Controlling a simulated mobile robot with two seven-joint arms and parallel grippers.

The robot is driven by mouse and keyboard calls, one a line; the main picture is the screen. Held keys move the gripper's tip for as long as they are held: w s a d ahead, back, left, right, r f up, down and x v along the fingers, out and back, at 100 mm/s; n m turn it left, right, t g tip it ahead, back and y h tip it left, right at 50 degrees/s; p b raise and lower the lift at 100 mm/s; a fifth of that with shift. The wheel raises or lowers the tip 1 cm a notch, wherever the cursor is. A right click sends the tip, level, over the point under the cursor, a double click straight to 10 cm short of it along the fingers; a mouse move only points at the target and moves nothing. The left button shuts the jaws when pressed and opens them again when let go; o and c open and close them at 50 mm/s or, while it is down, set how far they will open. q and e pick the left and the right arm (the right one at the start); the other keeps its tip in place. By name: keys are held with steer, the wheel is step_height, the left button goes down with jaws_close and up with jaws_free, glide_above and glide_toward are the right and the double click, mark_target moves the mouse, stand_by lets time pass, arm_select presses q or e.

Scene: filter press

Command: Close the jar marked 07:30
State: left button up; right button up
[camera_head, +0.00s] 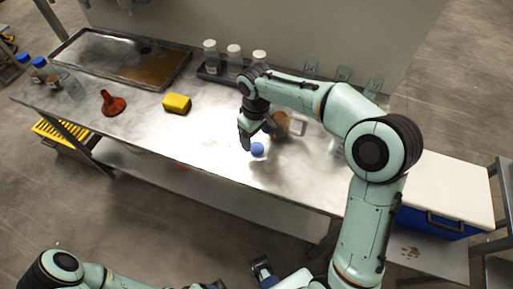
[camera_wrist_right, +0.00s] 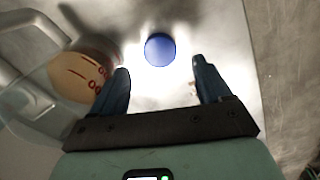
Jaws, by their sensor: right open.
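A small round blue cap (camera_head: 257,149) lies on the metal bench near its front edge; it also shows in the right wrist view (camera_wrist_right: 160,49). My right gripper (camera_head: 256,137) is above the bench at the cap. In the wrist view its two fingers (camera_wrist_right: 162,85) are apart, with nothing between them, and the cap lies just beyond the tips. A clear jar with amber contents (camera_head: 281,124) stands behind and right of the gripper. In the wrist view a jar (camera_wrist_right: 85,76) at the left shows red marks that I cannot read as 07:30. My left arm is at the bottom edge; its gripper is unclear.
A yellow block (camera_head: 177,103) and a red funnel (camera_head: 112,103) are on the bench left of the cap. A black rack (camera_head: 209,74) with white-capped bottles stands at the back. A metal tray (camera_head: 120,59) is at the back left. Blue-capped bottles (camera_head: 43,68) stand at the left end.

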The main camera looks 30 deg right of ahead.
mark_target(256, 147)
steer(key=f+b, duration=0.1)
steer(key=f, duration=0.1)
steer(key=f+b, duration=0.2)
steer(key=shift+s, duration=0.2)
steer(key=shift+f+b, duration=0.4)
steer(key=shift+b, duration=0.1)
steer(key=shift+r, duration=0.1)
steer(key=c, duration=1.1)
